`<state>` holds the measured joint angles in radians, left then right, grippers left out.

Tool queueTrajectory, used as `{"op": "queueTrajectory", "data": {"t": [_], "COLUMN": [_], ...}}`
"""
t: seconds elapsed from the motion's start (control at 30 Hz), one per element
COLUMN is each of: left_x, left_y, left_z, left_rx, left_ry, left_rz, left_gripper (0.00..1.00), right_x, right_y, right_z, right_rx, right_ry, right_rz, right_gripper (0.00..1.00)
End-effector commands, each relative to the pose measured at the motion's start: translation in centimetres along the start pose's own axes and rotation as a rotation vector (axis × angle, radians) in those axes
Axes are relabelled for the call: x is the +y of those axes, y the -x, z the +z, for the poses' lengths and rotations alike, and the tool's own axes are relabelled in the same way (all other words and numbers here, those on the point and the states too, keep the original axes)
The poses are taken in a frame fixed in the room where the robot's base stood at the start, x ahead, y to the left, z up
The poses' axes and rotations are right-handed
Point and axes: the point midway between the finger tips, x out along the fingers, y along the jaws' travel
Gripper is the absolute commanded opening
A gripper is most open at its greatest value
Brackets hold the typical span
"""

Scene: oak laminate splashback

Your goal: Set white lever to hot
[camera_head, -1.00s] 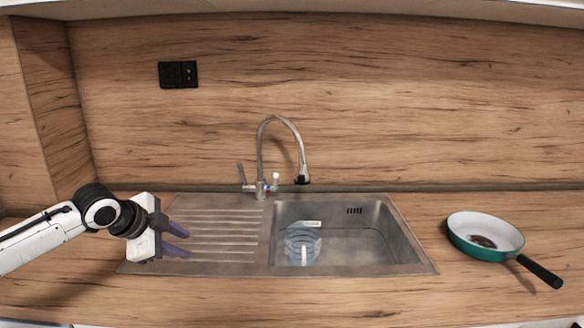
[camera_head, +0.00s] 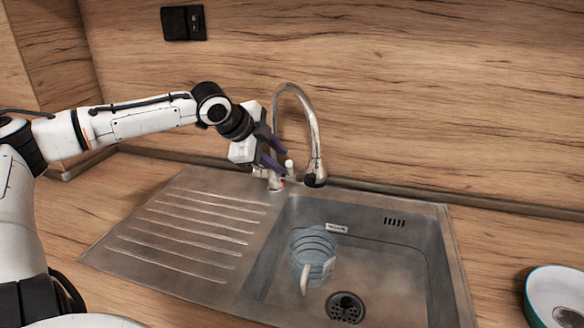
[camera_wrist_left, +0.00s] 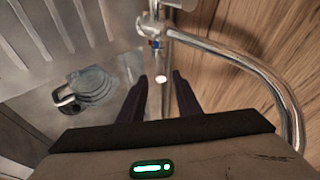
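The white lever (camera_head: 289,168) stands on the right side of the chrome faucet (camera_head: 311,125), at the back rim of the sink. In the left wrist view its white tip (camera_wrist_left: 161,79) appears between my two dark fingers, with a red and blue mark on the faucet body (camera_wrist_left: 154,28) just behind. My left gripper (camera_head: 281,157) is open beside the faucet, its fingertips close to the lever. I cannot tell whether a finger touches it. The faucet's other, metal lever is hidden behind the gripper in the head view. My right gripper is out of view.
The spout (camera_wrist_left: 265,78) arches close on the right in the wrist view. A translucent bluish mug (camera_head: 313,247) sits in the sink basin (camera_head: 385,262). The ribbed drainboard (camera_head: 180,225) is clear. A pan (camera_head: 556,296) lies at the right edge; a black socket (camera_head: 183,23) is on the splashback.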

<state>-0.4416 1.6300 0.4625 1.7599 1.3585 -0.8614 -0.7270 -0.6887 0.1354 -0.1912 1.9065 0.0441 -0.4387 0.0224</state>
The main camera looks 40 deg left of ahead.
Motion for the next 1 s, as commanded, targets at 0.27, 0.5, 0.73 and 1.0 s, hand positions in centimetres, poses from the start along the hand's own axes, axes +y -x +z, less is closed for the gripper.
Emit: {"op": "queueTrajectory", "data": {"t": [0.27, 0.5, 0.73, 1.0], "left_x": [0.3, 0.1, 0.0, 0.0], "left_y": [-4.2, -6.2, -6.6, -6.6], "left_z": [0.1, 0.0, -0.1, -0.1], "left_rx": [-0.003, 0.000, 0.002, 0.002], "left_ry": [-0.003, 0.001, 0.001, 0.001], "left_rz": [0.004, 0.001, -0.001, -0.001], "left_gripper": [0.31, 0.31, 0.31, 0.12], "right_x": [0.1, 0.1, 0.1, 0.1], "right_y": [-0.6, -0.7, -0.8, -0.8], "right_z": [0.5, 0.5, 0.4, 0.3], "right_rx": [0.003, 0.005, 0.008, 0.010], "right_ry": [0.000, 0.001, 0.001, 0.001], "right_rz": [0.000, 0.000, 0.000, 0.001], "right_gripper": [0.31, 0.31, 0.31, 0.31]}}
